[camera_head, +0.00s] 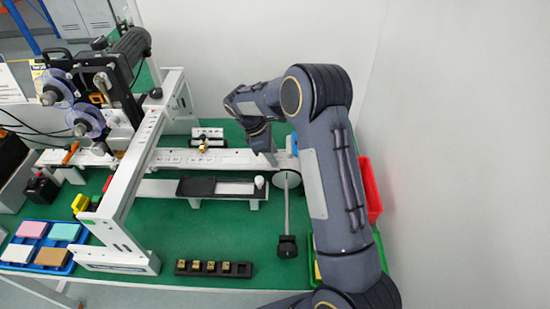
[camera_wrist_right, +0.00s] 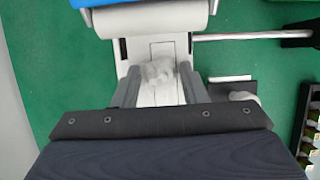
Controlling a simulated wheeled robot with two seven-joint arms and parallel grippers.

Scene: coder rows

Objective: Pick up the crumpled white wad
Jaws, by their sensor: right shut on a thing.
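The crumpled white wad (camera_wrist_right: 158,73) shows in the right wrist view as a greyish white lump between the fingertips. My right gripper (camera_wrist_right: 159,80) is shut on it, with a finger on each side, above the pale strip of the machine. In the head view my right gripper (camera_head: 268,152) points down over the right end of the long rail; I cannot make out the wad there. My left gripper is in neither view.
The white machine rail (camera_head: 225,160) crosses the green table (camera_head: 215,235). A black rack (camera_head: 213,268) with small brass pieces lies at the front. A blue tray (camera_head: 40,246) with coloured blocks is at left, a red bin (camera_head: 369,190) at right. Green surface is bare mid-front.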

